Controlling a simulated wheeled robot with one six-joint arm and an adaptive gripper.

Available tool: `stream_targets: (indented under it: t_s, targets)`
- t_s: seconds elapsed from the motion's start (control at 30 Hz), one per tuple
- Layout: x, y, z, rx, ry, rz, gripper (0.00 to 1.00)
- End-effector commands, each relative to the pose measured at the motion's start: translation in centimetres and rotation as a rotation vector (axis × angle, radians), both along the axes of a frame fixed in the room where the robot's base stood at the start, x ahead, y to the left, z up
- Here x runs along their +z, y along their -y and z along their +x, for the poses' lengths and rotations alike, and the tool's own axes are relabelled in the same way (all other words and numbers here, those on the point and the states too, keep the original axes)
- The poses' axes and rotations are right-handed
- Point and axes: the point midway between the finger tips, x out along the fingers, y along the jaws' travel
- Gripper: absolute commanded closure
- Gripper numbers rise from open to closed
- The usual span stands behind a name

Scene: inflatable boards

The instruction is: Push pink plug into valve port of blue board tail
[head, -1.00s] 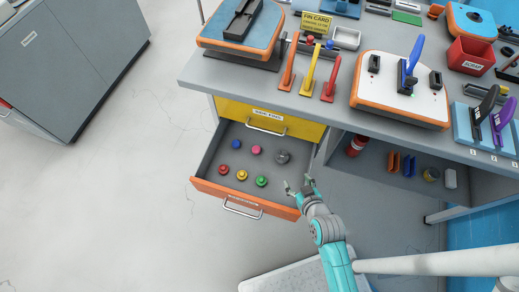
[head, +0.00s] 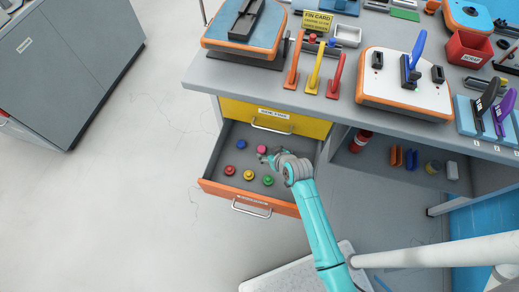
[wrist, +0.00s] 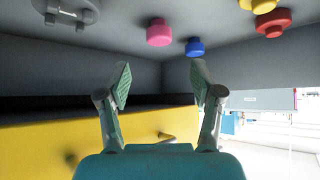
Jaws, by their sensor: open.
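The pink plug (head: 262,149) stands in the open drawer (head: 225,160), in the back row right of a blue plug. In the wrist view the pink plug (wrist: 159,33) shows beyond and between my fingertips, apart from them. My gripper (head: 264,155) is inside the drawer's outline, just right of the pink plug, open and empty; its spread fingers also show in the wrist view (wrist: 161,82). A blue-topped board with an orange rim (head: 222,32) lies on the bench at upper left. I cannot make out its valve port.
Blue (head: 241,144), red (head: 229,170), yellow (head: 249,175) and green (head: 268,181) plugs stand nearby. A grey round piece (wrist: 68,10) shows in the wrist view. The yellow drawer front (head: 275,118) and bench edge rise behind. Open floor lies left.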

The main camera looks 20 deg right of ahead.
Motion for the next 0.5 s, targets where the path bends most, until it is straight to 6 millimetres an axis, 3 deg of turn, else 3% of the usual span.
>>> stream_targets:
  t_s: [0.13,0.5]
  targets:
    - [-1.5,-0.3,1.6,0.001,0.001,-0.001,0.35]
    - [-3.7,-0.5,3.4,0.0,0.0,0.0,0.35]
